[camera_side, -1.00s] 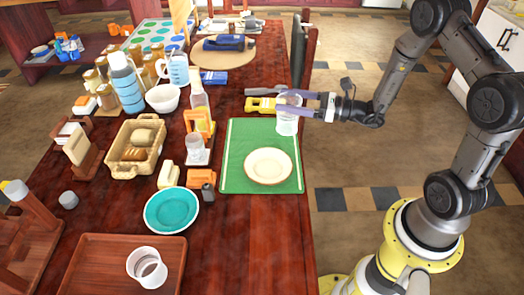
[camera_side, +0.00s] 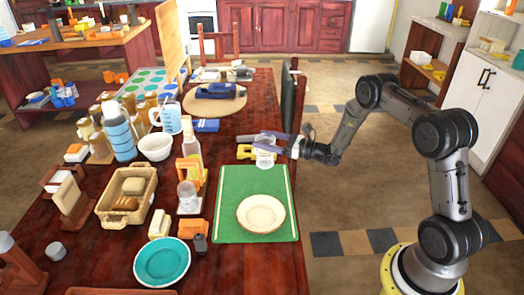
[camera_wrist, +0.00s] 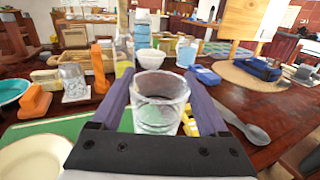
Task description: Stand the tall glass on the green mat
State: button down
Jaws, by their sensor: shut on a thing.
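My gripper (camera_side: 268,141) is shut on a clear glass (camera_side: 265,155), one finger on each side. The glass is upright, and its open rim shows in the wrist view (camera_wrist: 160,86). In the side view its base overlaps the far edge of the green mat (camera_side: 229,185); I cannot tell whether it touches. The mat lies at the table's right edge. It also shows to the left of the glass in the wrist view (camera_wrist: 70,124). A cream plate (camera_side: 261,214) sits on the mat's near right part.
A yellow object (camera_side: 244,152) is just left of the glass. A grey spoon (camera_wrist: 250,130) lies on the table to the right in the wrist view. A bottle (camera_side: 191,150), a glass jar (camera_side: 187,196) and a bread basket (camera_side: 126,203) stand left of the mat. The mat's left part is bare.

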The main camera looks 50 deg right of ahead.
jog(key=shift+w+d+f, duration=0.1)
jog(key=shift+w+f, duration=0.6)
jog(key=shift+f, duration=0.1)
jog(key=shift+w+f, duration=0.15)
jog(key=shift+f, duration=1.6)
jog(key=shift+f, duration=0.1)
grip_release()
